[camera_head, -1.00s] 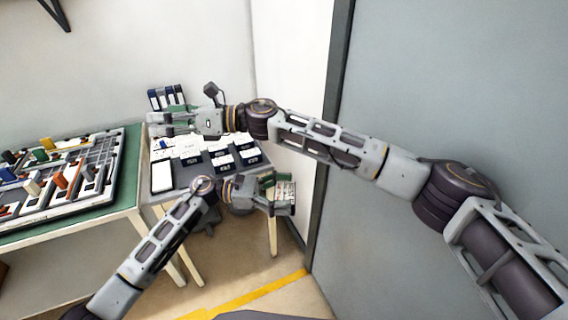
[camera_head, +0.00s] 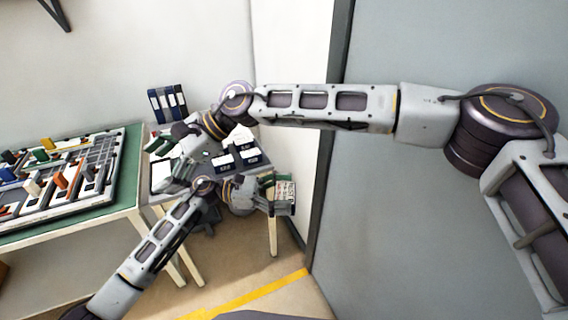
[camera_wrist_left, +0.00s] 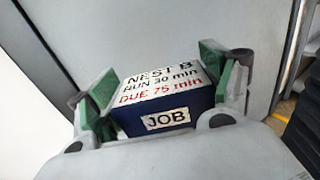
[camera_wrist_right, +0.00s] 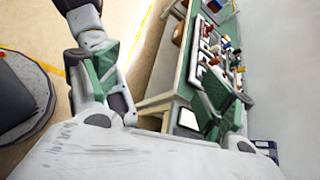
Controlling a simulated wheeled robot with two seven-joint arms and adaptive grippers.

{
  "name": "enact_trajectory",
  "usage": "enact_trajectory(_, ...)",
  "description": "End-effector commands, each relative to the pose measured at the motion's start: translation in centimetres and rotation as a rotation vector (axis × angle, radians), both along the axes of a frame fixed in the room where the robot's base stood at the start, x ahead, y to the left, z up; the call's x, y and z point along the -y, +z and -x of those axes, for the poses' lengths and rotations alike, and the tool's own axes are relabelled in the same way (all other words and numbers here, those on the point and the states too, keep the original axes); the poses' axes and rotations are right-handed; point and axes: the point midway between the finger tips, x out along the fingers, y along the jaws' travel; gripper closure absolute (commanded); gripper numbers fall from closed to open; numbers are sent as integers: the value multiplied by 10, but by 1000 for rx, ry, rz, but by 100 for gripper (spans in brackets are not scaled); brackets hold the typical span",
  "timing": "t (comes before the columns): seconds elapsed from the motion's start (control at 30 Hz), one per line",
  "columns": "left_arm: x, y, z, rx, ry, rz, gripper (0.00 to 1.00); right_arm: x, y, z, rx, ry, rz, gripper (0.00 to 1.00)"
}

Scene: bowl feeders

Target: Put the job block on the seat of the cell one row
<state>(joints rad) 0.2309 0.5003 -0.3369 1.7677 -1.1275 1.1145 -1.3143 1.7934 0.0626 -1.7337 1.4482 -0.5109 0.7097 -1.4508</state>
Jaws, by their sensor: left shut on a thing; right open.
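The job block (camera_wrist_left: 160,103) is dark blue with a white top label reading NEST B, RUN 30 min, DUE 75 min, and JOB on its front. My left gripper (camera_wrist_left: 165,88) is shut on it, green pads at both sides. In the head view this block (camera_head: 286,190) is held up beside the small table's right front. My right gripper (camera_head: 165,168) is open and empty over the left part of that table; it also shows open in the right wrist view (camera_wrist_right: 157,85). I cannot tell which place is the seat of the cell one row.
The small grey table (camera_head: 205,164) carries several dark blue blocks with white labels (camera_head: 224,163). Several binders (camera_head: 167,104) stand at its back. A green table (camera_head: 130,192) at the left bears a board (camera_head: 100,150) with coloured pieces. A grey wall panel (camera_head: 450,220) closes the right side.

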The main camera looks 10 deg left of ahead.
Motion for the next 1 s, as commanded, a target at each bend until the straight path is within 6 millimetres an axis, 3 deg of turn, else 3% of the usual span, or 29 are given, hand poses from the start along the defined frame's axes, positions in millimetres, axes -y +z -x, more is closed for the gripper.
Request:
enact_trajectory(0.47,0,0,0,0,0,1,48,52,-35,-3,327,199,213,18)
enact_trajectory(1.0,0,0,0,1,0,1,48,137,-54,-35,613,414,486,18)
